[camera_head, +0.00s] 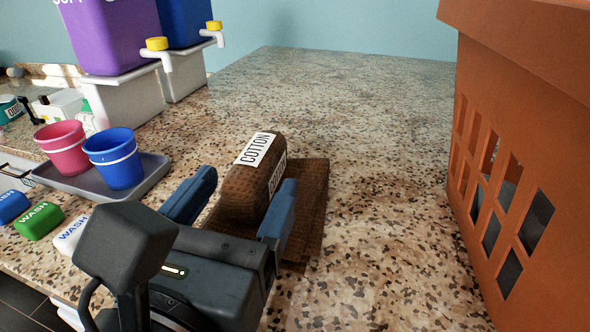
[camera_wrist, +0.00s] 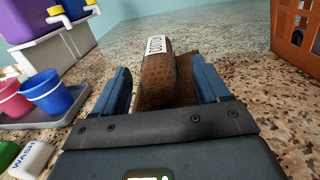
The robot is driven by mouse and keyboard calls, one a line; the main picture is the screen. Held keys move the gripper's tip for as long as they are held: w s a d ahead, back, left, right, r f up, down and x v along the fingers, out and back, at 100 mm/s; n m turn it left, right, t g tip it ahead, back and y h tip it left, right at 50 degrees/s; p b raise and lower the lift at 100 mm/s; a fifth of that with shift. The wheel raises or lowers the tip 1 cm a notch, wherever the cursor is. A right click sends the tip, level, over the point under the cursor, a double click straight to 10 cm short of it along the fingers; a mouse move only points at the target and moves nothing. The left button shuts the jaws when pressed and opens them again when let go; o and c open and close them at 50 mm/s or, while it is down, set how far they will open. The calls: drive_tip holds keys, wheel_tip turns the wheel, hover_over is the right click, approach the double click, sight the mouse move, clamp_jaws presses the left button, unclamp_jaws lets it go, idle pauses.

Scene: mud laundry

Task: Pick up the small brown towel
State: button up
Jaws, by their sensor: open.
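A small brown towel (camera_head: 250,185), rolled and banded with white labels reading COTTON, lies on a flat brown woven mat (camera_head: 308,205) on the speckled counter. My gripper (camera_head: 232,208) is open, with one blue finger on each side of the roll's near part. The wrist view also shows the brown towel (camera_wrist: 158,80) between the two spread fingers of my gripper (camera_wrist: 162,92), with its far end beyond the fingertips. Gaps show between the fingers and the towel, so it is not clamped.
An orange slotted basket (camera_head: 520,150) stands at the right. At the left, pink (camera_head: 62,148) and blue (camera_head: 114,158) cups stand on a grey tray (camera_head: 152,182), near several WASH blocks (camera_head: 40,221). Purple and blue dispensers (camera_head: 112,35) stand behind. The counter beyond the towel is clear.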

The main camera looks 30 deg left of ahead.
drive_tip(key=shift+x, duration=1.3)
drive_tip(key=shift+c, duration=0.3)
drive_tip(key=c, duration=1)
